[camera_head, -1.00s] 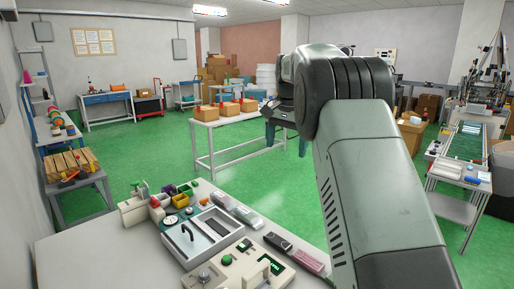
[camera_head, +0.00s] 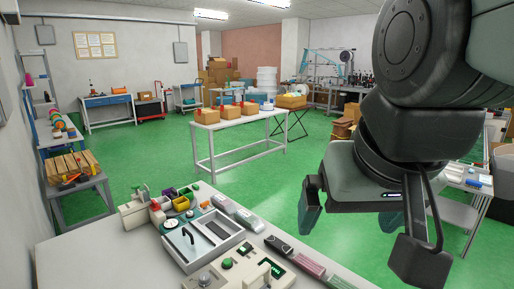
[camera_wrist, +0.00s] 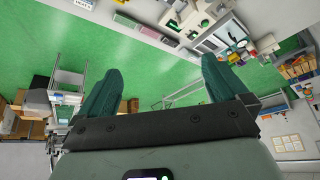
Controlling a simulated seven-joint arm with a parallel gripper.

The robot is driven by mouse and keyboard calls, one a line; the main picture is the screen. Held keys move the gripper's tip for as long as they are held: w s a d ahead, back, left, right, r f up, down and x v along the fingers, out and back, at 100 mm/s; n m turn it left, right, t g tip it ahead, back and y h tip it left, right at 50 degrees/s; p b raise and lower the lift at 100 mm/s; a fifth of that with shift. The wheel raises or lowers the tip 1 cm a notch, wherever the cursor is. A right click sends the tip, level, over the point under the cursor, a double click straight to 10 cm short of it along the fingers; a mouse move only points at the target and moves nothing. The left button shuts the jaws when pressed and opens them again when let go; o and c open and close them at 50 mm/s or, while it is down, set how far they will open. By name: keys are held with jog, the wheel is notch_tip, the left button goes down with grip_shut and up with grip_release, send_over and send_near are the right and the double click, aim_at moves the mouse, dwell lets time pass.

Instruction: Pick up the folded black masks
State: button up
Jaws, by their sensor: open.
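A dark, flat, narrow bundle (camera_head: 279,244), likely the folded black masks, lies near the right edge of the white worktable (camera_head: 75,255). It lies between a grey pack (camera_head: 250,220) and a pinkish pack (camera_head: 308,265). My gripper (camera_head: 350,233) is raised to the right of the table, apart from the bundle. Its two green fingers (camera_wrist: 161,65) are spread with nothing between them.
A grey tray machine (camera_head: 203,239), a control box (camera_head: 240,270) and small coloured bins (camera_head: 182,203) crowd the worktable. A white table with cardboard boxes (camera_head: 207,116) stands farther back. Green floor (camera_head: 265,175) lies open between the tables.

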jog(key=shift+s+f, duration=0.6)
jog(key=shift+s, duration=0.25)
jog(key=shift+s+f, duration=0.4)
jog(key=c, duration=0.4)
jog(key=shift+c, duration=0.2)
